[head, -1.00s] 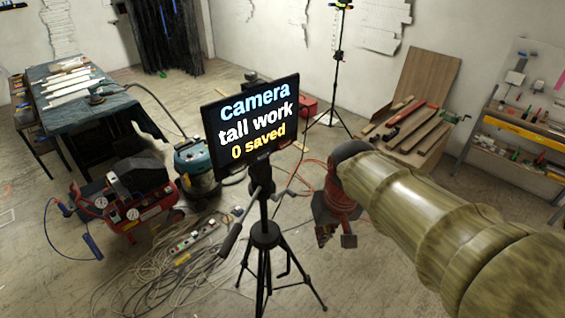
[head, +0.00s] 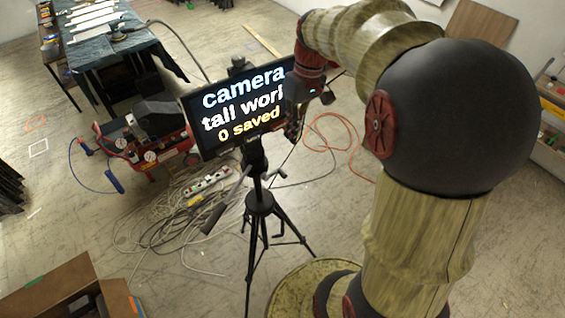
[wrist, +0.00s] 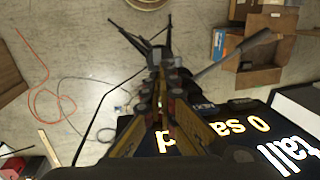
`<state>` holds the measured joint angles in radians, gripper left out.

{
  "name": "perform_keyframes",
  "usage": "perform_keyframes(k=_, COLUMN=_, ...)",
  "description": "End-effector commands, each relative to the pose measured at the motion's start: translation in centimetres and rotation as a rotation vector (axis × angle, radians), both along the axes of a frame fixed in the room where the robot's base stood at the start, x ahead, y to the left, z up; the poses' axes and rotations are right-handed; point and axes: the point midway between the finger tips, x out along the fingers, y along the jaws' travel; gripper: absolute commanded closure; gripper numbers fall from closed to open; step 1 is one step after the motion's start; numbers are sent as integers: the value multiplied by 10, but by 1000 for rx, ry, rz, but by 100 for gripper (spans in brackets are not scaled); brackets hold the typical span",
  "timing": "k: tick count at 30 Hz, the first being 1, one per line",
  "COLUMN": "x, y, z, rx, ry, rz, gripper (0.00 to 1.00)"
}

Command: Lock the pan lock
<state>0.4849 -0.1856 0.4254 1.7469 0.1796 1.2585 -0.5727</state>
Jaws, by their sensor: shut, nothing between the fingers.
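In the wrist view the handle (wrist: 237,56) extends to the upper right and the screen (wrist: 285,150) fills the lower right. I cannot make out the pan lock for certain among the small dark parts of the head. My gripper (head: 291,134) is at the screen's right edge, covering part of its text. In the wrist view my gripper (wrist: 162,88) is shut and empty, overlapping the tripod head; contact is unclear.
Cables and a power strip (head: 207,181) lie left of the tripod. A red compressor (head: 150,145) stands behind them. An orange hose (head: 345,125) lies behind the tripod. A brown box (head: 65,290) is at the lower left. My arm covers much of the right side.

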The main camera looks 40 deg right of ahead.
Motion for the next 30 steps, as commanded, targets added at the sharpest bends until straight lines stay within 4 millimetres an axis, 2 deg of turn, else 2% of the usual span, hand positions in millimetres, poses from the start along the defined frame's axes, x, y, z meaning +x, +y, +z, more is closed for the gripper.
perform_keyframes(k=14, x=0, y=1, z=-5, rx=0, ry=-1, rz=11, gripper=100)
perform_keyframes(k=20, x=-1, y=7, z=-31, rx=1, ry=2, rz=11, gripper=100)
perform_keyframes(k=30, x=-2, y=20, z=-96, rx=2, ry=2, rz=11, gripper=100)
